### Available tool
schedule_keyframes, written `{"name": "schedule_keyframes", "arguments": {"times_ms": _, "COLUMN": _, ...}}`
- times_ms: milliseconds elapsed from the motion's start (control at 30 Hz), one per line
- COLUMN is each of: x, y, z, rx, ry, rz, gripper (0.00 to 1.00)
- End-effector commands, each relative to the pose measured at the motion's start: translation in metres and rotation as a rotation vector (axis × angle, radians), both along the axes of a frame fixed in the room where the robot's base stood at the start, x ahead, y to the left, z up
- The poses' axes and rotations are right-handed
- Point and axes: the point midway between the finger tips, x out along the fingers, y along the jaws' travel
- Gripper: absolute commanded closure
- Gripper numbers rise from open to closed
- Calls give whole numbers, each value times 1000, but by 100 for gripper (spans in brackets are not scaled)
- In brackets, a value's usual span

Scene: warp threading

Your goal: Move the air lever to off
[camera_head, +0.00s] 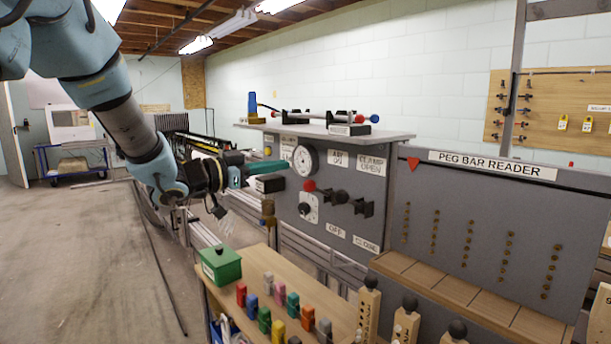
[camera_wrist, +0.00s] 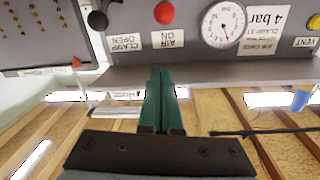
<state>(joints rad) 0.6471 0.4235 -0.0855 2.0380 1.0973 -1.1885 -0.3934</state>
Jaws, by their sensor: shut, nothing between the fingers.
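The air lever ends in a red ball knob (camera_head: 310,186) on the grey control panel (camera_head: 290,228). The AIR ON label (camera_head: 338,160) is above it and the OFF label (camera_head: 336,230) below. In the wrist view, which is upside down, the red ball (camera_wrist: 164,13) is beside the AIR ON label (camera_wrist: 168,38). My gripper (camera_head: 283,168) is in front of the panel, left of the red ball and slightly higher in the head view. Its green fingers (camera_wrist: 160,72) are shut and empty, with a visible gap in the picture between their tips and the ball.
A black clamp lever knob (camera_wrist: 98,20) is beside the air lever. A pressure gauge (camera_head: 305,160) is on the panel, under a grey shelf (camera_head: 350,135). Below is a wooden table (camera_head: 258,308) with a green box (camera_head: 221,264) and several coloured pegs.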

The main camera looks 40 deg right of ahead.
Motion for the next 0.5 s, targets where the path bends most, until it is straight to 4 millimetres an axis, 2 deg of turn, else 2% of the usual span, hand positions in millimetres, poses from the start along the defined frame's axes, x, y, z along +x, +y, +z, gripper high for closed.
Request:
{"name": "schedule_keyframes", "arguments": {"times_ms": 267, "x": 1, "y": -1, "z": 0, "rx": 1, "ry": 0, "rz": 3, "gripper": 100}}
{"name": "schedule_keyframes", "arguments": {"times_ms": 367, "x": -1, "y": -8, "z": 1, "rx": 2, "ry": 1, "rz": 1, "gripper": 100}}
{"name": "schedule_keyframes", "arguments": {"times_ms": 500, "x": -3, "y": -28, "z": 2, "rx": 2, "ry": 1, "rz": 1, "gripper": 100}}
